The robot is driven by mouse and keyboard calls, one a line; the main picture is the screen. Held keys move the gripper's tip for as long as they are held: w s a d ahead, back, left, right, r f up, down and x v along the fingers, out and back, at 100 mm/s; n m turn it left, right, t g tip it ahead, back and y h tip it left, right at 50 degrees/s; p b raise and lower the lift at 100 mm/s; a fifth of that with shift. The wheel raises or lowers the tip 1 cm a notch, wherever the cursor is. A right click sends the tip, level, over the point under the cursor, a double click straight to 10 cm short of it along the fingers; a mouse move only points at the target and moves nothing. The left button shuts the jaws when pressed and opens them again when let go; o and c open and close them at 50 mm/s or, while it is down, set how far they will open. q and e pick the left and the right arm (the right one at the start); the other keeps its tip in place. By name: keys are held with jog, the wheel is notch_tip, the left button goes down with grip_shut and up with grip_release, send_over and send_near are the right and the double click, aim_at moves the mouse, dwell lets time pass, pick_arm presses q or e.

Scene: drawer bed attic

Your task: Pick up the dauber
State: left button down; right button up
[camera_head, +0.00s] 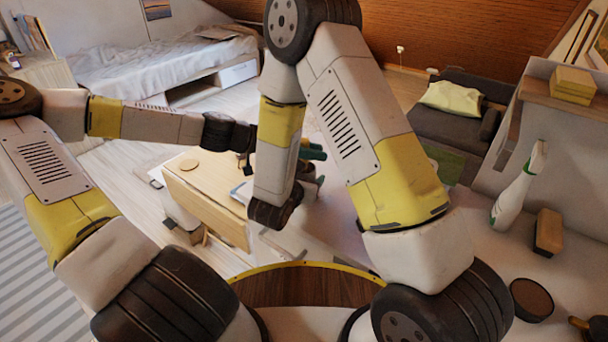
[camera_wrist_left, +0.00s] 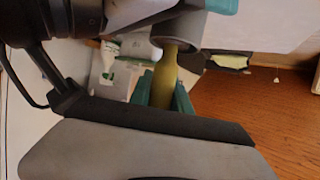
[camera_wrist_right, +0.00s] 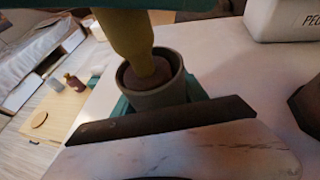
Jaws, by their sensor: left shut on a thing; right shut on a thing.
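The dauber (camera_wrist_left: 164,80) has a yellow handle and a dark rounded end. My left gripper (camera_wrist_left: 166,92) is shut on its handle; the teal fingers show on both sides of it. The dauber (camera_wrist_right: 126,35) points down into a grey cup (camera_wrist_right: 155,97), its dark end at or just inside the rim. My right gripper (camera_wrist_right: 157,95) is shut on the cup, with teal fingers on its sides. The cup also shows in the left wrist view (camera_wrist_left: 180,28). In the head view, the teal fingers of my left gripper (camera_head: 313,152) show partly behind my right arm.
A wooden table (camera_head: 207,202) stands below, with a round mat (camera_head: 189,165) on it. At the right are a white spray bottle (camera_head: 517,190), a sponge (camera_head: 548,232) and a dark bowl (camera_head: 531,298). A white canister (camera_wrist_right: 285,20) is near the right gripper.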

pick_arm(q)
jog(key=shift+r, duration=0.1)
dwell(0.8)
notch_tip(320, 180, up, 10)
dwell(0.4)
pick_arm(e)
jog(key=o, duration=1.6)
jog(key=shift+c, duration=0.2)
